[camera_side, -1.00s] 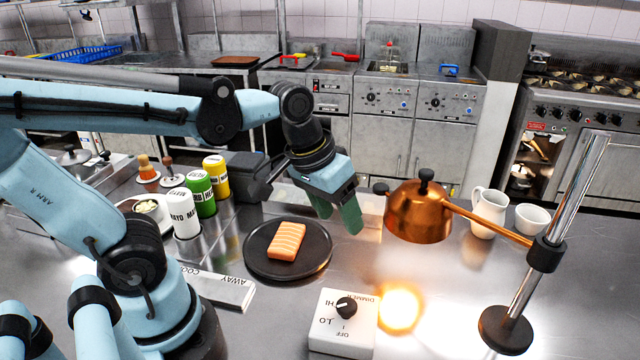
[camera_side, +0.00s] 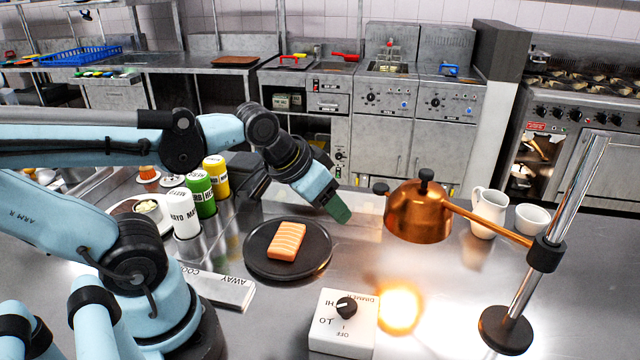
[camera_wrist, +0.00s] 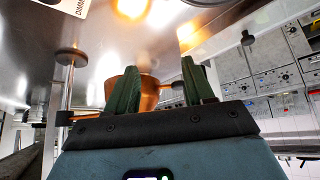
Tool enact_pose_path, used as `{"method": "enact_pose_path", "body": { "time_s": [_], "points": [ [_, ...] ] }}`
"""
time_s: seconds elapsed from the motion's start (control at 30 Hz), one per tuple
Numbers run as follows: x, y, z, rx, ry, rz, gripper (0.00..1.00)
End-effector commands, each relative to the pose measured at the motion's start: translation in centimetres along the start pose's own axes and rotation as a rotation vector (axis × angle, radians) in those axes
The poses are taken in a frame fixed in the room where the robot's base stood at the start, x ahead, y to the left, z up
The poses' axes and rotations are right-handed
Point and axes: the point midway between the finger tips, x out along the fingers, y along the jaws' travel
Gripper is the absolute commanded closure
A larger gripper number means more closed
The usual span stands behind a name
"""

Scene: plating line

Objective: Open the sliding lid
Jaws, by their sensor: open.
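My gripper (camera_side: 340,212) is open and empty, tilted down to the right above the steel counter, behind the dark plate and left of the copper lamp. Its green fingers overlap in the side view; in the wrist view my gripper (camera_wrist: 159,67) shows them well apart with nothing gripped between. A flat, pale steel panel (camera_side: 364,226) lies on the counter by the fingertips. I cannot tell for sure whether it is the sliding lid, or whether the fingers touch it. No handle is clear, and the arm hides part of that area.
A dark plate (camera_side: 260,265) with a salmon piece (camera_side: 287,241) stands in front. The copper lamp (camera_side: 418,214) hangs close on the right, its stand (camera_side: 540,250) beyond. A dimmer box (camera_side: 325,342) is in front.

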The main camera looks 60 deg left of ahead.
Motion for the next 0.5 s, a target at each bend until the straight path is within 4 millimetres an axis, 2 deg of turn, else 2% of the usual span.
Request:
{"method": "enact_pose_path", "body": {
  "time_s": [0.27,0.5],
  "points": [
    [-0.5,-4.0,-5.3,-0.425,-0.159,-0.096,0.48],
    [0.5,-8.8,-9.3,-0.85,-0.296,-0.223,0.48]
  ]
}}
